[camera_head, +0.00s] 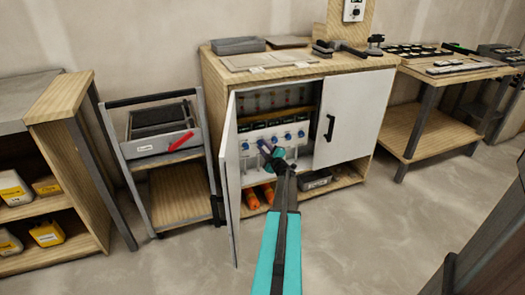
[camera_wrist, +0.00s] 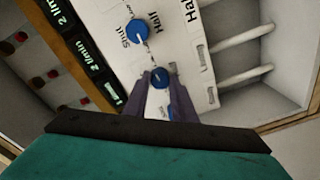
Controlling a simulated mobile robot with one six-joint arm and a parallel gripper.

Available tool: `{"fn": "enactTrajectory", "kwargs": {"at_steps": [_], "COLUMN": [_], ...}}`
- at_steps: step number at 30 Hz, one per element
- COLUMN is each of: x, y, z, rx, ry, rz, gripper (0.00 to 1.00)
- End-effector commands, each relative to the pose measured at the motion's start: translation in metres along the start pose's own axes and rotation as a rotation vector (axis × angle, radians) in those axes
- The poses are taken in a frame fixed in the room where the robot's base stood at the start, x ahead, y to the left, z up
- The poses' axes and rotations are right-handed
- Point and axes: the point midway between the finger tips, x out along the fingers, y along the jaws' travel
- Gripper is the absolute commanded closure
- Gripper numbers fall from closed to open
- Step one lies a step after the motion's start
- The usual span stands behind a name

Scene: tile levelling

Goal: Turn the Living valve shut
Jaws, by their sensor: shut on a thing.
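A row of blue valve knobs (camera_head: 288,137) sits on a white manifold inside the open cabinet. My gripper (camera_head: 268,150) reaches in at the row's left part. In the wrist view my gripper (camera_wrist: 162,84) has its two fingers on either side of one blue knob (camera_wrist: 160,76), shut on it. A neighbouring blue knob (camera_wrist: 138,30) stands free, with "Shut" and "Half" printed beside it and a larger word like "Hall" near by. The label by the held knob is too small to read, so I cannot tell whether it is the Living valve.
The cabinet's left door (camera_head: 231,175) stands open beside my arm; its right door (camera_head: 353,118) is shut. Dark flow displays (camera_wrist: 85,48) line the manifold. White pipes (camera_wrist: 245,75) run off it. A cart (camera_head: 160,150) stands left, a workbench (camera_head: 440,75) right.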

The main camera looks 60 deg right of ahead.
Motion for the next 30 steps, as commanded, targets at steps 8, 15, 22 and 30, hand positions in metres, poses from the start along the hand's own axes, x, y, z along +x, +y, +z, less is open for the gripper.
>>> {"fn": "enactTrajectory", "kwargs": {"at_steps": [8, 15, 22, 30], "x": [0.0014, 0.0015, 0.0016, 0.0017], "y": [-0.0007, -0.0017, -0.0031, -0.0052], "z": [-0.0045, -0.0056, -0.0063, -0.0071], "rx": [-0.263, -0.491, -0.710, -0.966], "ry": [0.000, -0.008, -0.015, -0.023], "rz": [-0.012, -0.025, -0.037, -0.051], "gripper": [0.99, 0.99, 0.99, 0.99]}}
